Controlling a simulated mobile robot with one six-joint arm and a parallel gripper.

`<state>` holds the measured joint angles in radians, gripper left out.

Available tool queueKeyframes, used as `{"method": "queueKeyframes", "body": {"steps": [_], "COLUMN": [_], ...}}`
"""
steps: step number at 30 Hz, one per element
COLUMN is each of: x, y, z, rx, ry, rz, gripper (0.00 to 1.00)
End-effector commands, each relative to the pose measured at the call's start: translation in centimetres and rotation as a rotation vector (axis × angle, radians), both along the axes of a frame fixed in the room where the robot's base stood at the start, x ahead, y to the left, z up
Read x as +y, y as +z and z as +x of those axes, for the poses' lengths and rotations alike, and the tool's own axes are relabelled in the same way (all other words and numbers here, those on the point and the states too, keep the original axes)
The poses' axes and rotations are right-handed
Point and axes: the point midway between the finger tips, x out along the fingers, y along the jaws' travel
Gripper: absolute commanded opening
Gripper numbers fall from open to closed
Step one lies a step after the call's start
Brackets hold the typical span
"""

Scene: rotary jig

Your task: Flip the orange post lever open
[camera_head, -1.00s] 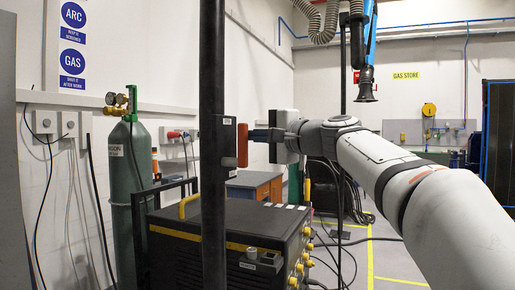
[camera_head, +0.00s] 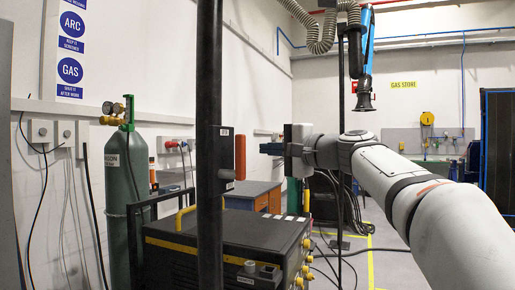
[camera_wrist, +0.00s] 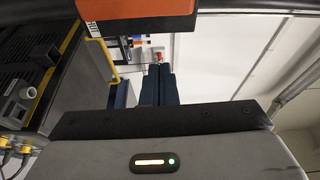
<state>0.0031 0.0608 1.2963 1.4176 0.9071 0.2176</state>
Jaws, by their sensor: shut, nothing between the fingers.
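The orange lever (camera_head: 240,157) stands upright along the right side of a black box on the black post (camera_head: 209,110) in the head view. It shows as an orange block at the top of the wrist view (camera_wrist: 135,20). My gripper (camera_head: 263,148) points left toward the lever from its right, and a small gap shows between the fingertips and the lever. In the wrist view the dark fingers (camera_wrist: 157,85) are together and empty, below the orange block in the picture.
A black and yellow welding machine (camera_head: 225,245) stands low behind the post. A green gas cylinder (camera_head: 126,185) is at left. A blue cabinet (camera_head: 252,194) with orange drawers stands behind. Floor at right, with yellow lines, looks clear apart from cables.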

Motion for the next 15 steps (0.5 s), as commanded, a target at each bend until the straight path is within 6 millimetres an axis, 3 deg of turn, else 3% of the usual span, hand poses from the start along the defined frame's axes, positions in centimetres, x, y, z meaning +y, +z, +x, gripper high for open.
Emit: {"method": "queueKeyframes", "body": {"steps": [6,15], "x": [-3.7,-5.6], "y": [0.2,0.2], "z": [-3.1,-4.7], "rx": [-0.005,-0.004], "ry": [-0.004,0.0], "rz": [0.0,0.0], "gripper": [0.0,0.0]}}
